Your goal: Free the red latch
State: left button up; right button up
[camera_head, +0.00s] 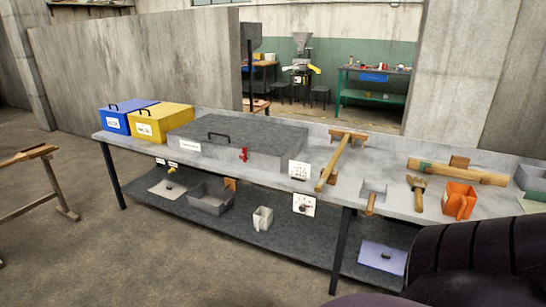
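The red latch (244,155) is a small red piece on the front face of a large grey box (285,134) on the long bench. It looks upright, but it is too small to tell how it is fastened. The box lid (240,128) appears shut, with a black handle (219,136) on top. A white label is at the box's left front. Neither of my grippers is in view. A dark ribbed part of my own body fills the lower right corner.
Blue (115,120) and yellow (163,121) boxes stand left of the grey box. Wooden tools and an orange container (459,200) lie to the right on the grey bench (335,203). The lower shelf holds a bin (211,199) and a pitcher (263,218). Floor in front is clear.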

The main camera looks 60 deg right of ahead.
aim_at(244, 156)
jog(key=z, duration=1.55)
jog(key=i+j+u, duration=0.1)
jog(key=i+u, duration=0.35)
jog(key=i, duration=1.8)
